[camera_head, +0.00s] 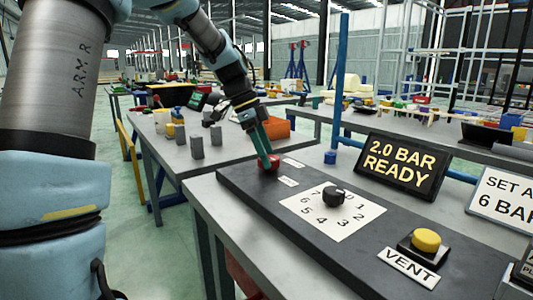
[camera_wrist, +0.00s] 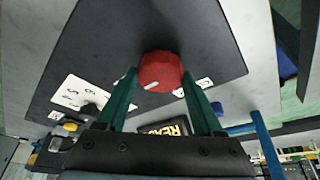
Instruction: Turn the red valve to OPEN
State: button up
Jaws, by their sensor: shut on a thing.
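The red valve (camera_head: 268,163) is a knob at the far left end of a dark panel (camera_head: 240,187). In the wrist view the red valve (camera_wrist: 160,71) is round and ribbed, with a white pointer mark toward its lower left edge. My gripper (camera_head: 266,157) reaches down to it from above. In the wrist view the green fingers of my gripper (camera_wrist: 158,85) stand on both sides of the valve and are shut on it. Two small white labels lie by the valve; their words are too small to read.
On the panel are a black dial (camera_head: 333,196) on a white number plate, a yellow button (camera_head: 426,240) and a VENT label (camera_head: 408,268). A display (camera_head: 403,166) reads "2.0 BAR READY". A blue post (camera_head: 340,80) rises behind. Grey cylinders (camera_head: 197,147) stand on the table at left.

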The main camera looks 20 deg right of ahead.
jog(key=o, duration=1.4)
jog(key=shift+c, duration=0.2)
jog(key=v, duration=1)
jog(key=shift+r, duration=0.4)
jog(key=shift+w+a, duration=0.1)
jog(key=s+a+f+n+t+y+p, duration=0.1)
jog(key=s+a+f+n+p, duration=0.2)
jog(key=a+n, duration=0.4)
jog(key=s+a+f+n+t+y+p, duration=0.1)
jog(key=s+a+f+n+p, duration=0.2)
jog(key=a+n, duration=0.5)
jog(key=s+a+f+n+t+y+p, duration=0.1)
jog(key=s+a+f+n+p, duration=0.2)
jog(key=s+a+f+n, duration=0.2)
jog(key=a+f+n, duration=0.1)
jog(key=a+n, duration=0.2)
jog(key=a, duration=0.2)
jog(key=shift+s+a+t+y, duration=0.25)
jog(key=shift+a+t+y, duration=0.15)
